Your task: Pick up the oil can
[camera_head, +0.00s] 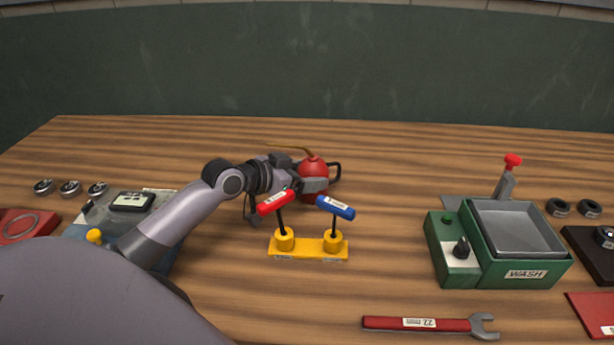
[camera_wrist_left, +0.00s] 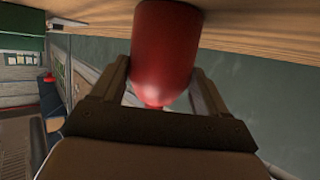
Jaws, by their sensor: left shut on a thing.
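The red oil can (camera_head: 312,172) has a thin brass spout pointing left and a dark handle on its right side. It is upright near the middle of the wooden table, and I cannot tell whether its base touches the wood. My left gripper (camera_head: 314,186) reaches it from the left and is shut on its body. In the left wrist view the can (camera_wrist_left: 163,50) fills the space between the two fingers of the gripper (camera_wrist_left: 163,90). My right gripper is not in view.
A yellow stand (camera_head: 308,247) with a red-handled and a blue-handled tool is just in front of the can. A green WASH basin (camera_head: 525,274) stands at the right. A red wrench (camera_head: 430,324) lies at the front. The table behind the can is clear.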

